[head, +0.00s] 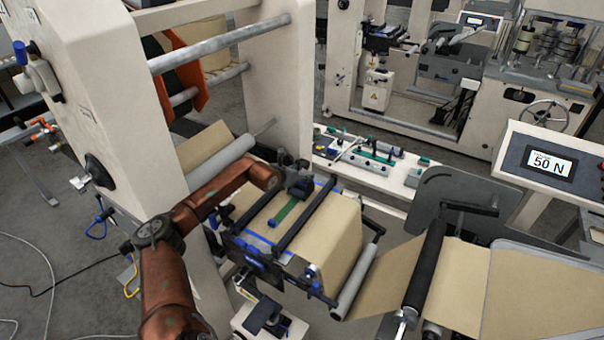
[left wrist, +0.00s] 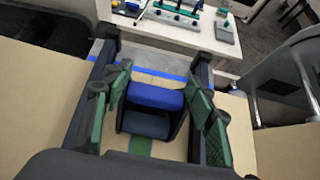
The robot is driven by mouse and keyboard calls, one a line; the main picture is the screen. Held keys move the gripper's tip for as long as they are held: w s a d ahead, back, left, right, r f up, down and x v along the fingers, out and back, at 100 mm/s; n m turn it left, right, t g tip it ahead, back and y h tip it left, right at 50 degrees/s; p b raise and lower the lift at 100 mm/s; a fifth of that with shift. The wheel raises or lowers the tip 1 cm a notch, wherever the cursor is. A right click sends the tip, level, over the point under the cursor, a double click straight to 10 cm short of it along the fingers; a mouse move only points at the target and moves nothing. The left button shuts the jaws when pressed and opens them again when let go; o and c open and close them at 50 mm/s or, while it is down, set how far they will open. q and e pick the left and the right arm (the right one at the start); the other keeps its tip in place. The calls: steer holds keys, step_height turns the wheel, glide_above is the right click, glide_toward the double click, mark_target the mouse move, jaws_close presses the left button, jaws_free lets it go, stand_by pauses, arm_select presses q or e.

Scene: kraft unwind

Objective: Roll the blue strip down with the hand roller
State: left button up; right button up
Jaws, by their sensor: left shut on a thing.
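My left gripper (head: 298,188) is over the far end of the splicing table. In the left wrist view its green-padded fingers (left wrist: 163,115) are shut on the hand roller (left wrist: 155,97), which has a blue drum and a dark frame. A green strip (head: 287,211) lies on the kraft paper between two dark clamp bars, with a small blue piece (head: 273,222) at its near end. The green strip also shows under the roller in the wrist view (left wrist: 140,146). A blue band (left wrist: 173,76) crosses beyond the roller. I cannot tell whether the roller touches the strip. My right gripper is out of view.
The dark clamp bars (head: 309,212) flank the strip closely. Kraft web (head: 385,278) runs right past a grey roller (head: 356,282) and a black roller (head: 426,262). A white bench (head: 375,165) with small tools stands behind. A display (head: 551,163) reads 50 N.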

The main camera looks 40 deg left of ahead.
arm_select(q)
steer(key=shift+s+d+f, duration=0.1)
steer(key=shift+s+f, duration=0.05)
steer(key=shift+s, duration=0.95)
steer(key=shift+s+d+f, duration=0.1)
steer(key=shift+s, duration=1)
step_height(320, 180, up, 8)
steer(key=p, duration=0.2)
steer(key=shift+w+f, duration=0.2)
steer(key=shift+f, duration=0.05)
